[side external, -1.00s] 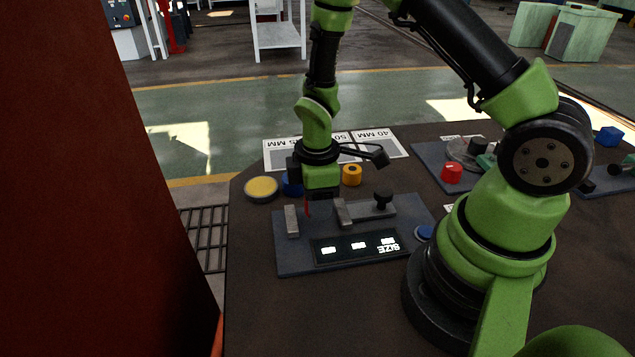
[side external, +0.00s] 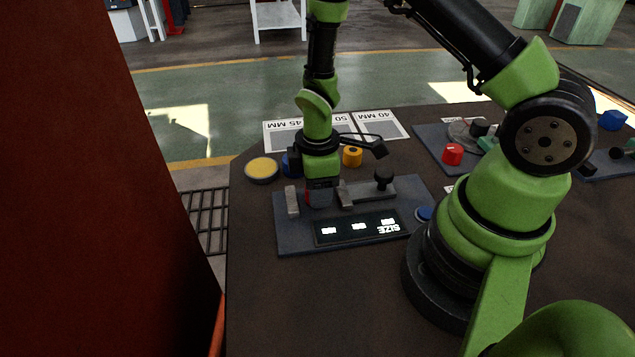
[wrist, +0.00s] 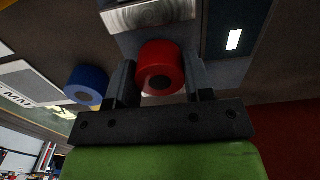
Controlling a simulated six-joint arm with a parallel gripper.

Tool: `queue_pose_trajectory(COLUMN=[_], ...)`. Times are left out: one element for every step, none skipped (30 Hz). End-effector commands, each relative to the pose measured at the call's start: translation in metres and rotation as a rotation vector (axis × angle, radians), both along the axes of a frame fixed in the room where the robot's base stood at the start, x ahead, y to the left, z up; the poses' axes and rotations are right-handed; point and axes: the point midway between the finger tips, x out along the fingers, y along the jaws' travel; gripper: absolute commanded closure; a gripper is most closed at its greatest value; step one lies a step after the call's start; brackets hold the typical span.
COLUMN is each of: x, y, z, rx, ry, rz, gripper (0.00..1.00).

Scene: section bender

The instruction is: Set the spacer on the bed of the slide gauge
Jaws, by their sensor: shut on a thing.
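The red spacer (wrist: 163,58), a short cylinder with a dark hole, is held between the two fingers of my gripper (wrist: 160,78) in the wrist view. In the side view my gripper (side external: 320,194) points down over the slide gauge (side external: 285,236), between its fixed block (side external: 292,201) and sliding jaw (side external: 345,194). Only a red sliver of the spacer shows there beside the fingers. A pale metal block of the gauge (wrist: 150,14) lies just beyond the spacer in the wrist view. I cannot tell whether the spacer touches the bed.
A blue spacer (wrist: 87,84) stands close by, and a yellow-orange one (side external: 352,156) is behind the gauge. The gauge has a black knob (side external: 384,178) and a lit display (side external: 357,227). White size labels (side external: 380,125) lie behind.

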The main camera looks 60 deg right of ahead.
Motion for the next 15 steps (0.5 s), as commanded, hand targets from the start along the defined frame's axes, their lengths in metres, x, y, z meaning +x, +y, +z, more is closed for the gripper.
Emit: queue_pose_trajectory(x=[0.0001, 0.0001, 0.0001, 0.0001, 0.0, 0.0, 0.0, -0.0001, 0.0, 0.0, 0.0001, 0.0001, 0.0001, 0.0001, 0.0001], y=[0.0, 0.0, 0.0, 0.0, 0.0, 0.0, 0.0, 0.0, 0.0, 0.0, 0.0, -0.0001, -0.0001, 0.0, 0.0], z=[-0.0011, -0.0017, -0.0025, -0.0032, -0.0038, -0.0047, -0.0053, -0.0059, -0.0063, -0.006, -0.006, -0.0059, -0.0059, -0.0059, -0.0059], rx=[0.0, 0.0, 0.0, 0.0, 0.0, 0.0, 0.0, 0.0, 0.0, 0.0, 0.0, 0.0, 0.0, 0.0, 0.0], ry=[0.0, 0.0, 0.0, 0.0, 0.0, 0.0, 0.0, 0.0, 0.0, 0.0, 0.0, 0.0, 0.0, 0.0, 0.0], rz=[0.0, 0.0, 0.0, 0.0, 0.0, 0.0, 0.0, -0.001, -0.001, -0.001, -0.001, -0.001, -0.001, 0.0, 0.0], gripper=[0.82, 0.82, 0.82, 0.82, 0.82, 0.82, 0.82, 0.82, 0.51, 0.44, 0.37, 0.28, 0.23, 0.23, 0.23])
